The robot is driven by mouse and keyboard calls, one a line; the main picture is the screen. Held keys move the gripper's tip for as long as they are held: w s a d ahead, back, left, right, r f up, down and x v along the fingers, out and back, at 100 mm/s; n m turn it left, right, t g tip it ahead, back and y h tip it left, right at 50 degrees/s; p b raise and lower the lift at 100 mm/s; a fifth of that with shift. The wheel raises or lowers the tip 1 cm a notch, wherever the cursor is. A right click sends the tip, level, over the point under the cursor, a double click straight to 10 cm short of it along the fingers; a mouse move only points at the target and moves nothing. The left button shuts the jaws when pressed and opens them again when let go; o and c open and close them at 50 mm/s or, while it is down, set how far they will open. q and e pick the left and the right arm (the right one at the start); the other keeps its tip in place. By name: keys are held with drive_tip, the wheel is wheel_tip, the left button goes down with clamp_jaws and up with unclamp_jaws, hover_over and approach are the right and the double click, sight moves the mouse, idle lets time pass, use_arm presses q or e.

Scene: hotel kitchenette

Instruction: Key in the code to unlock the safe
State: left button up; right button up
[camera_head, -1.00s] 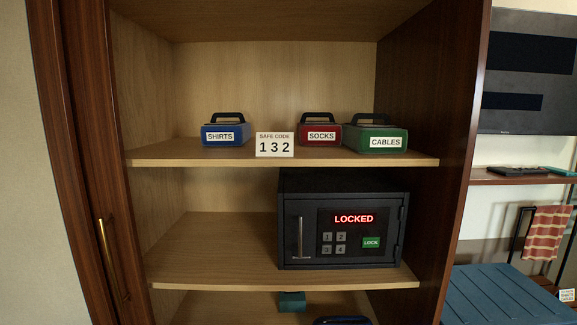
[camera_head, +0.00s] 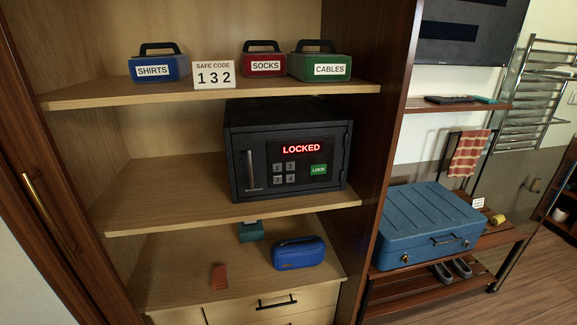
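A black safe (camera_head: 236,165) stands on the middle shelf of the wooden wardrobe, its door shut. Its red display (camera_head: 301,149) reads LOCKED. Below the display is a keypad (camera_head: 284,173) with grey keys 1, 2, 3 and 4, and a green LOCK key (camera_head: 318,170) beside it. A silver handle (camera_head: 250,170) is on the left of the door. A white card (camera_head: 214,75) on the shelf above reads SAFE CODE 132. Neither of my grippers is in view.
Blue SHIRTS (camera_head: 160,67), red SOCKS (camera_head: 264,62) and green CABLES (camera_head: 325,66) boxes stand on the upper shelf. A blue pouch (camera_head: 299,254) and small red item (camera_head: 219,276) lie below the safe. A blue suitcase (camera_head: 428,222) sits on the right-hand rack.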

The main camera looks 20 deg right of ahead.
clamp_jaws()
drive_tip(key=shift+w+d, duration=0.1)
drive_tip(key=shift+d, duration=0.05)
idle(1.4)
